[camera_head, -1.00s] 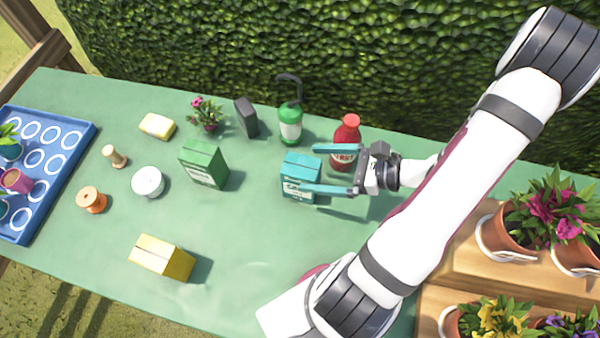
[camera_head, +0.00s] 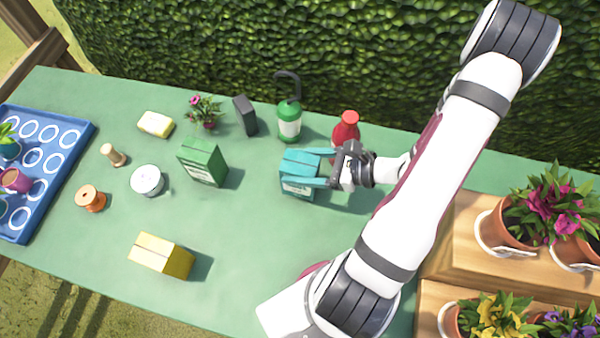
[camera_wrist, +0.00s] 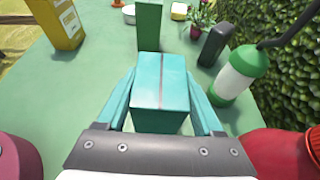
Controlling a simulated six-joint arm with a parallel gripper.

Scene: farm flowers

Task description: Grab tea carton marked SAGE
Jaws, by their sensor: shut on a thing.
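A teal carton (camera_head: 297,187) stands upright on the green table, right of the middle in the head view. Its front label is too small to read. My gripper (camera_head: 312,168) is shut on the teal carton, with one teal finger along each side. In the wrist view the carton (camera_wrist: 160,88) sits between the two fingers of my gripper (camera_wrist: 161,100). A green carton (camera_head: 203,163) stands to its left, and a yellow carton (camera_head: 161,256) stands nearer the front left. I cannot read their labels.
A red bottle (camera_head: 346,130) stands close behind my gripper. A green and white spray bottle (camera_head: 289,121) and a dark grey block (camera_head: 246,116) stand behind the cartons. Potted flowers (camera_head: 507,228) are on wooden steps at the right. The table's front middle is clear.

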